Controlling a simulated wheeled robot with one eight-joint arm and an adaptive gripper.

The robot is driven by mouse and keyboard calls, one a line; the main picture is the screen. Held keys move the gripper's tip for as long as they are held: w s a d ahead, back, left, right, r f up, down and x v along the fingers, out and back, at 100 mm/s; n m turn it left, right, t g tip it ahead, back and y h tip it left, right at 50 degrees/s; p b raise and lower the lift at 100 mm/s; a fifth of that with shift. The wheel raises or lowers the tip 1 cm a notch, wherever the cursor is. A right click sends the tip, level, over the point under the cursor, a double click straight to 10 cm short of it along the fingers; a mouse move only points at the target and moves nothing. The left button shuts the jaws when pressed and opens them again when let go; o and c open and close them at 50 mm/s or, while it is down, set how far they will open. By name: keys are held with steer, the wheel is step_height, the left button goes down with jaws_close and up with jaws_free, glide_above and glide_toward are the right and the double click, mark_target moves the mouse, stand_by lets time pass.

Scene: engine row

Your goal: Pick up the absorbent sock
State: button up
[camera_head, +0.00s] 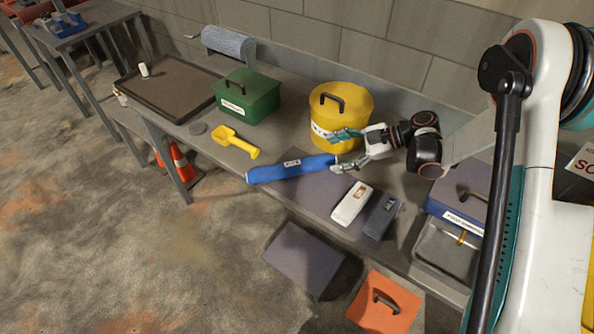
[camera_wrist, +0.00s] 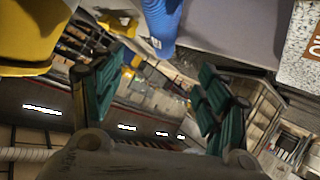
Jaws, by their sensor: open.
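The absorbent sock (camera_head: 275,172) is a long blue roll with a white label. It lies on the bench top, its left end near the front edge. My gripper (camera_head: 341,150) is open and empty at the sock's right end, in front of the yellow bucket. The lower fingertip appears close to that end; I cannot tell if they touch. In the wrist view the sock (camera_wrist: 164,25) shows at the top, beyond the gap between my open fingers (camera_wrist: 160,68). Its far part is out of that frame.
The yellow lidded bucket (camera_head: 350,112) stands close behind my gripper. A yellow scoop (camera_head: 234,141) and green box (camera_head: 246,97) are to the left. A white device (camera_head: 352,203) and a dark grey one (camera_head: 382,216) lie at the front right. A black tray (camera_head: 168,95) is farther left.

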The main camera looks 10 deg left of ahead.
mark_target(297, 165)
steer(key=b+x, duration=0.3)
steer(key=x, duration=1.1)
steer(key=shift+d+f+b, duration=0.15)
steer(key=shift+b, duration=0.15)
steer(key=c, duration=1.2)
